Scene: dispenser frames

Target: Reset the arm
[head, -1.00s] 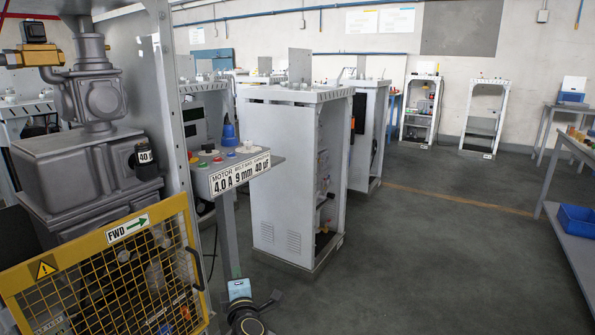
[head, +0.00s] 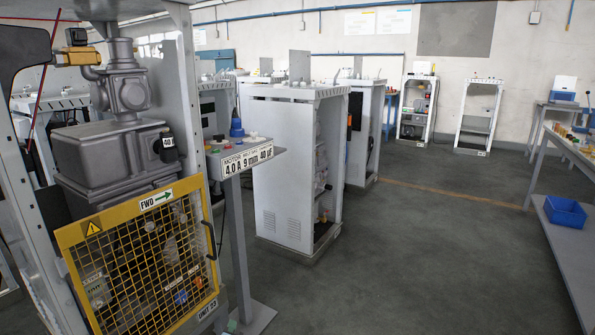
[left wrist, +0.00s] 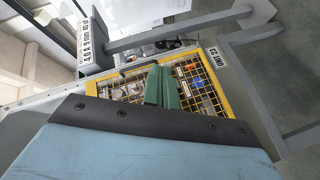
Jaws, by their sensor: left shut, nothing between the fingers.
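My left gripper shows in the left wrist view (left wrist: 162,88), its two green fingers together with nothing between them. Behind the fingers is the yellow mesh guard (left wrist: 215,72) of the machine. In the head view only a small teal and dark bit of my left arm shows at the bottom edge, in front of the post foot. The yellow mesh guard with the FWD sign (head: 145,265) stands closed at the left. My right gripper is in neither view.
A control post with a labelled panel (head: 245,158) stands right of the guard. White cabinets (head: 290,180) stand behind it. At the right is a table with a blue bin (head: 565,211). The grey floor (head: 430,260) between is open.

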